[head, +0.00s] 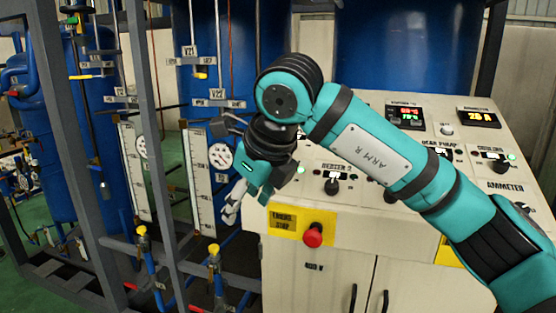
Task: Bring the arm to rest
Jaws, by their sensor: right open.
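My right arm (372,157), teal and black and marked ARM R, reaches in from the lower right across the front of the control panel. It bends at a black and teal joint near the middle of the view. My right gripper (231,212) hangs below that joint, pointing down and left. Its fingers are open, with nothing seen between them. It is left of the yellow emergency stop plate and in front of the gauge rack in the picture. My left gripper is not in view.
The cream control panel (338,255) has a red stop button (313,235), knobs and lit displays (405,115). At left stand a grey frame (158,160), white scale boards (203,185), valves with yellow handles (214,250) and a blue tank (60,125). Green floor (35,283) shows at lower left.

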